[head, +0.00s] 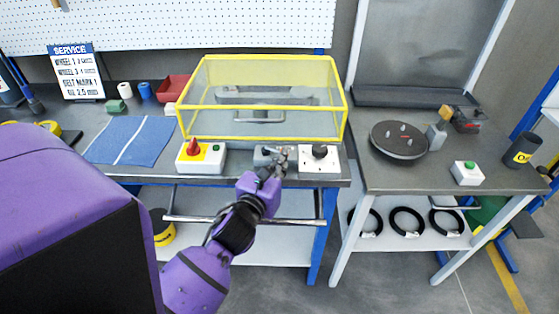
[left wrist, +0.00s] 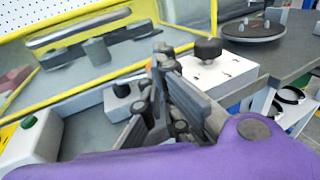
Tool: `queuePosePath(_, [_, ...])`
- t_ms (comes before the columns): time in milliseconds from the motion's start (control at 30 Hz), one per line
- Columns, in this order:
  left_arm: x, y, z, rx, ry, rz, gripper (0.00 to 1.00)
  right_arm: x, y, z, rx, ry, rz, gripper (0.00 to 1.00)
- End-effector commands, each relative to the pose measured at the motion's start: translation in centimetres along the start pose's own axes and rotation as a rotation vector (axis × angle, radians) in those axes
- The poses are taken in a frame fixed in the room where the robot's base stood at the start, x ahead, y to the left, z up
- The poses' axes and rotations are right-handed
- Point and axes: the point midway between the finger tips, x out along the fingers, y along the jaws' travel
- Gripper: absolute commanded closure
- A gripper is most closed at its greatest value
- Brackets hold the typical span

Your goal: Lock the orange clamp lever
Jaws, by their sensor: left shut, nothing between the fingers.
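My left gripper (head: 282,156) is shut and empty at the front edge of the left bench, between a grey block (head: 264,155) and a white box with a black knob (head: 319,158). In the left wrist view its fingers (left wrist: 160,58) stand close together in front of the bench fittings. A small orange patch (left wrist: 149,69) shows just beside the fingers; it may be part of the clamp lever, but the fingers hide most of it. I cannot tell the lever's position or whether the gripper touches it. My right gripper is not in view.
A yellow-framed clear cover (head: 335,105) stands behind the gripper. A control box with a red knob (head: 193,147) is to its left. A blue cloth (head: 125,140) lies further left. The right bench holds a dark round plate (head: 399,141) and a green-button box (head: 467,173).

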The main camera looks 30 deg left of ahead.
Motion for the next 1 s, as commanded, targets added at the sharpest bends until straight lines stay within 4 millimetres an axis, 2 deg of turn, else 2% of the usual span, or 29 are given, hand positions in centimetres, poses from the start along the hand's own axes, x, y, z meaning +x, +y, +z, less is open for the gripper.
queuePosePath(367, [0.2,-0.1,-0.1,-0.002,0.0,0.006,1.0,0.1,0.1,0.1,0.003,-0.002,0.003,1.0])
queuePosePath(633, [1.9,-0.7,0.1,-0.016,0.0,0.129,1.0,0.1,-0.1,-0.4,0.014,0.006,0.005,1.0])
queuePosePath(1000, [2.4,-0.8,0.2,-0.02,-0.001,0.208,1.0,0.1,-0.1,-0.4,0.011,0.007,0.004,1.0])
